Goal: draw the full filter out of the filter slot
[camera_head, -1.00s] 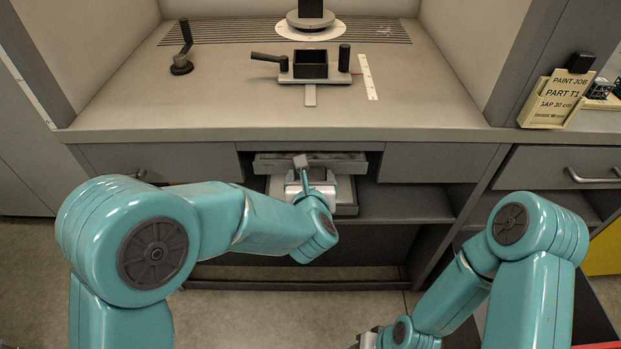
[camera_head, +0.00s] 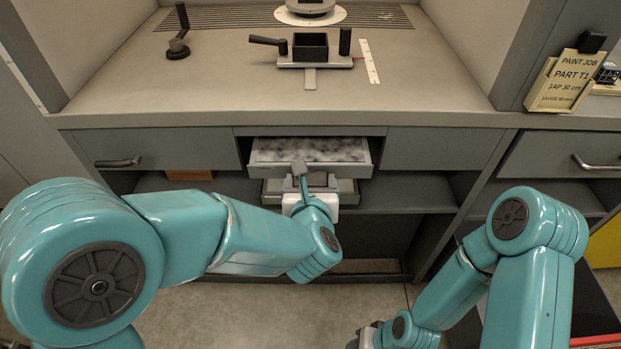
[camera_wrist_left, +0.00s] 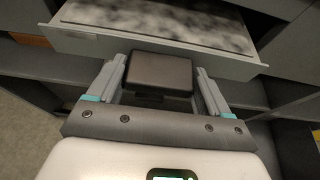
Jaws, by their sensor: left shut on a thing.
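The full filter (camera_head: 325,151), a flat light frame with a mottled grey, sooty face, stands partly out of the filter slot (camera_head: 246,150) under the bench top. Its front edge and top face also show large in the left wrist view (camera_wrist_left: 165,22). My left gripper (camera_head: 317,180) is in front of the filter. In the left wrist view its two fingers are shut on the dark block-like handle (camera_wrist_left: 160,72) at the filter's front. The rear of the filter is hidden inside the slot. My right gripper (camera_head: 362,338) is low at the bottom edge, mostly cut off.
A second pale tray (camera_head: 347,192) sits just below the full filter, partly behind my left gripper. An orange-brown block (camera_head: 189,175) lies on the open shelf at left. The bench top carries a black clamp fixture (camera_head: 311,50). Open floor lies below.

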